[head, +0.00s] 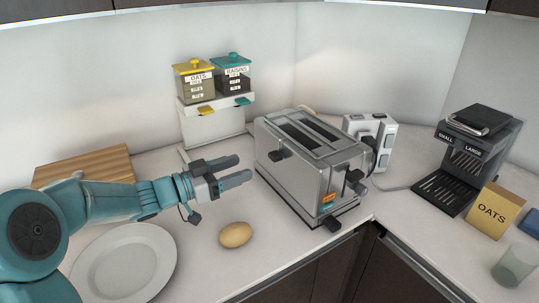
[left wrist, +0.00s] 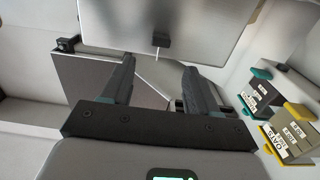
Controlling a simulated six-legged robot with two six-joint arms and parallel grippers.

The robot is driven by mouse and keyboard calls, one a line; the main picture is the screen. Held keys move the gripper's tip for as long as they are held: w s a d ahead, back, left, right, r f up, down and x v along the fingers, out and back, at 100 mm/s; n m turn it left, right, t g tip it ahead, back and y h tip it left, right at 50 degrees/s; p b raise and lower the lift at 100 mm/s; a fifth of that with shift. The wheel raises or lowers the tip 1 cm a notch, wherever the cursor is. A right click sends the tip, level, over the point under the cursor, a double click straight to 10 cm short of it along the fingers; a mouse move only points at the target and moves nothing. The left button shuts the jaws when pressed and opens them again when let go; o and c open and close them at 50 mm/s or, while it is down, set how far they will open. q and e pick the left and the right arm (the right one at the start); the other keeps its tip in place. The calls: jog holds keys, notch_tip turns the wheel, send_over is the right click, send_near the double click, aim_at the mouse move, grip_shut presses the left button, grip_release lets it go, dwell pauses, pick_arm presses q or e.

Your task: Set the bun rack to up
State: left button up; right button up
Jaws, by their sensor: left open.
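The silver toaster (head: 315,185) stands on the white counter, with two long dark slots in its top. A black knob (head: 277,155) sticks out of its left side; in the left wrist view a black knob (left wrist: 161,41) shows on a brushed metal face. More black levers (head: 355,180) are on the toaster's front end. I cannot make out a raised bun rack above the slots, nor tell which control moves it. My left gripper (head: 238,171) is open and empty, left of the toaster and apart from it. Its fingers (left wrist: 157,82) point towards the metal face. My right gripper is not in view.
A dispenser with oats (head: 196,88) and raisins (head: 233,84) stands behind my left gripper. An egg-like brown item (head: 235,235) and a white plate (head: 124,262) lie in front. A white device (head: 370,135), coffee machine (head: 468,155), oats box (head: 494,211) and glass (head: 515,264) stand right.

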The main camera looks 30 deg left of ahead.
aim_at(271, 157)
pick_arm(q)
jog(key=x, duration=0.9)
jog(key=shift+w+d+p, duration=0.15)
jog(key=shift+w+p, duration=0.1)
jog(key=shift+p, duration=0.05)
